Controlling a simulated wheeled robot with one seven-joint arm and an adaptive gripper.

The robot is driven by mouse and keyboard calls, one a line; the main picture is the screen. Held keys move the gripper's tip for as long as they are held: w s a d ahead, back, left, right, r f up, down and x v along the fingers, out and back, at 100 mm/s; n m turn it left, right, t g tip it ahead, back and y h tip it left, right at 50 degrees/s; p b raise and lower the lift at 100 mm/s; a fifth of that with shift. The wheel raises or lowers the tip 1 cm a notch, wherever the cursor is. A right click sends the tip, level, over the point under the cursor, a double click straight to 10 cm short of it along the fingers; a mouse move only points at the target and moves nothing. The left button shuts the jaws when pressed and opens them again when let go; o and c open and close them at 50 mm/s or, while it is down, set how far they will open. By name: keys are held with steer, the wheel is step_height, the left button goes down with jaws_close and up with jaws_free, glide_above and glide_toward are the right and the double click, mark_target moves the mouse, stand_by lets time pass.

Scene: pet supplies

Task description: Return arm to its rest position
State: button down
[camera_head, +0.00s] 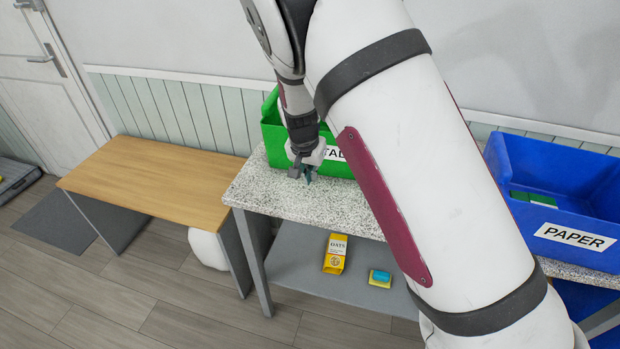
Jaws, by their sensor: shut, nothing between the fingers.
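My arm comes in from the lower right and crosses the middle of the head view. My gripper (308,178) points down over the left part of the speckled countertop (262,190), in front of the green bin (270,132). It is shut and holds nothing. It looks close to the counter surface, but I cannot tell whether it touches. My arm hides much of the green bin and the middle of the counter.
A blue bin labelled PAPER (555,200) stands at the right with green items inside. A yellow oats carton (335,254) and a blue and yellow sponge-like item (380,278) lie on the lower shelf (300,270). A wooden table (150,180) at left is bare.

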steer(key=s+d+r+n+y, duration=0.1)
steer(key=s+d+r, duration=0.3)
steer(key=s+r, duration=0.6)
steer(key=s+d+r+n+y, duration=0.15)
steer(key=s+d+r, duration=0.45)
steer(key=r, duration=0.8)
steer(key=s+d+r+n+t, duration=0.1)
steer(key=s+d, duration=0.1)
steer(key=s, duration=0.7)
steer(key=s+d+r+n+t+h, duration=0.1)
steer(key=s+d+r, duration=0.1)
steer(key=s, duration=0.7)
steer(key=shift+d+r, duration=0.15)
steer(key=shift+r, duration=0.1)
steer(key=shift+n, duration=0.25)
